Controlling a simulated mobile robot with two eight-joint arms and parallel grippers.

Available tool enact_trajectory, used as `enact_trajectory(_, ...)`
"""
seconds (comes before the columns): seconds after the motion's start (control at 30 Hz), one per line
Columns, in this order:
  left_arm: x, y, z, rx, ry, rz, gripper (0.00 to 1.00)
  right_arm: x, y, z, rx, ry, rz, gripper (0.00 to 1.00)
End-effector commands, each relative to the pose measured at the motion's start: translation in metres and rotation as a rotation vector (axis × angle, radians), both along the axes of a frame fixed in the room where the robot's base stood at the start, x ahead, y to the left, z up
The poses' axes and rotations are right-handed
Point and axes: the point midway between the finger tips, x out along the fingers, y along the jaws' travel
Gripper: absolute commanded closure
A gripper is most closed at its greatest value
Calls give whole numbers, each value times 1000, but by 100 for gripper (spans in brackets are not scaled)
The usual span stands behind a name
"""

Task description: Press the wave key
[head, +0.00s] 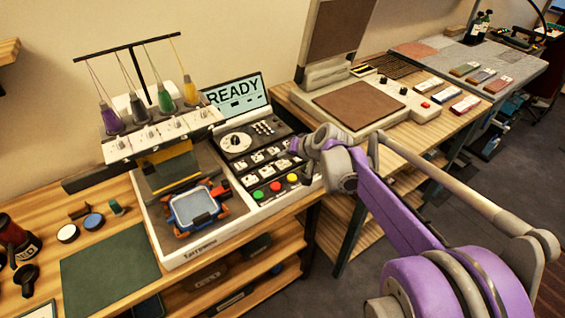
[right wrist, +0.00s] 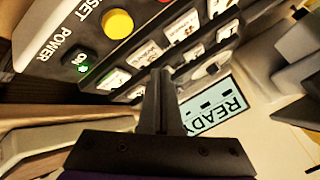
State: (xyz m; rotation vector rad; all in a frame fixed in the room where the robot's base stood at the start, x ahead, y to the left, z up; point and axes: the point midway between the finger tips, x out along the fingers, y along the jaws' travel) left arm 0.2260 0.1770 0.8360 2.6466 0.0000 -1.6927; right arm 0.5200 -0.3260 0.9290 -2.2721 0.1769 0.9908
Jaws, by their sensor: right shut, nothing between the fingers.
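The embroidery machine's control panel (head: 262,165) carries rows of white keys (head: 268,171) with small pictures and labels. I cannot read the labels well enough to say which is the wave key. In the right wrist view the white keys (right wrist: 148,53) run diagonally beyond the fingers. My right gripper (head: 297,145) is over the right side of the panel in the head view. In the right wrist view its fingers (right wrist: 165,73) are together and empty, their tips in front of the key rows and hiding part of them. Contact with a key cannot be told. My left gripper is not in view.
A screen reading READY (head: 236,98) stands behind the panel. Green, red and yellow buttons (head: 275,186) line its front. Thread spools (head: 165,100) and a blue hoop (head: 193,207) are to the left. A heat press (head: 360,104) stands on the right-hand table.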

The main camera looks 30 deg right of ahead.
Motion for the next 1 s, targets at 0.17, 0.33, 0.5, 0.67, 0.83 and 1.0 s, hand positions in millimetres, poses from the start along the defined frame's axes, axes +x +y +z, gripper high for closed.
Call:
enact_trajectory(0.17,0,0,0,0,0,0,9,0,0,0,0,0,0,100)
enact_trajectory(0.33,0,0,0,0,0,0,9,0,0,0,0,0,0,100)
enact_trajectory(0.5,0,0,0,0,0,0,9,0,0,0,0,0,0,100)
enact_trajectory(0.67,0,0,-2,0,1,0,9,0,0,-5,0,0,0,100)
enact_trajectory(0.83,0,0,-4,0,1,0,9,0,0,-9,0,0,0,100)
enact_trajectory(1.0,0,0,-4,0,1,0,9,0,0,-9,0,0,0,100)
